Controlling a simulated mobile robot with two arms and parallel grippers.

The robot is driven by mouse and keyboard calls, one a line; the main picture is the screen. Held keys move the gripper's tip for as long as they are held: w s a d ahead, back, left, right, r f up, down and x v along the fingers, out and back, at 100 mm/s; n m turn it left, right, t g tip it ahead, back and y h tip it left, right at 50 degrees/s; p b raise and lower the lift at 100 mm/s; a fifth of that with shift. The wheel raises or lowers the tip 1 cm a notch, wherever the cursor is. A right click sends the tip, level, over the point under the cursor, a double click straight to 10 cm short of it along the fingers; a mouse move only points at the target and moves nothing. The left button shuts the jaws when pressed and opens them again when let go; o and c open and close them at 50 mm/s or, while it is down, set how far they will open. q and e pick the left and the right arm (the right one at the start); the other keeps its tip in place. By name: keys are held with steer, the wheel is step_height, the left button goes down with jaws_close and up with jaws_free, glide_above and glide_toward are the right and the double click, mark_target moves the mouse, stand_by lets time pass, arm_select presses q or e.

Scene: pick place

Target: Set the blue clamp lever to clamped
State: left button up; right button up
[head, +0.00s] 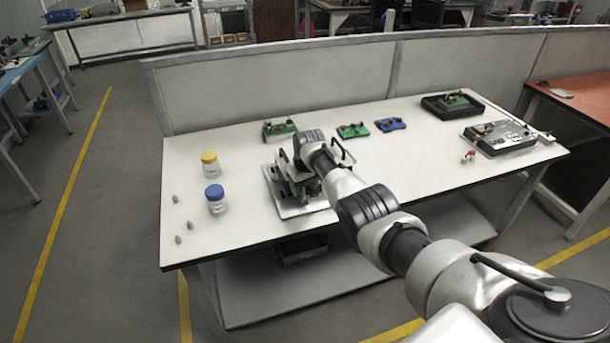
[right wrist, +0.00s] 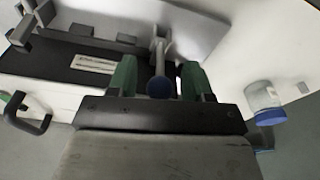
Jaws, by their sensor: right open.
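The clamp lever shows in the right wrist view as a pale rod with a blue knob (right wrist: 160,88). It stands out from a clamp fixture with a black body (right wrist: 60,62) and a small white label. My right gripper (right wrist: 158,72) has two green fingers, one on each side of the lever. The fingers are open, with gaps to the lever. In the head view my right arm reaches over the fixture's metal base plate (head: 304,209) and hides most of the fixture and the lever. My left gripper is not in view.
A jar with a blue lid (head: 215,199) and one with a yellow lid (head: 210,164) stand left of the fixture, with several small grey pieces. Green and blue boards (head: 390,125), a black tray (head: 434,107) and a grey device (head: 500,137) lie behind and right.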

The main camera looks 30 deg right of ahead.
step_height(320, 180, up, 10)
steer(key=s+p, duration=0.1)
steer(key=shift+s+p, duration=0.3)
steer(key=shift+s, duration=0.05)
stand_by(0.3)
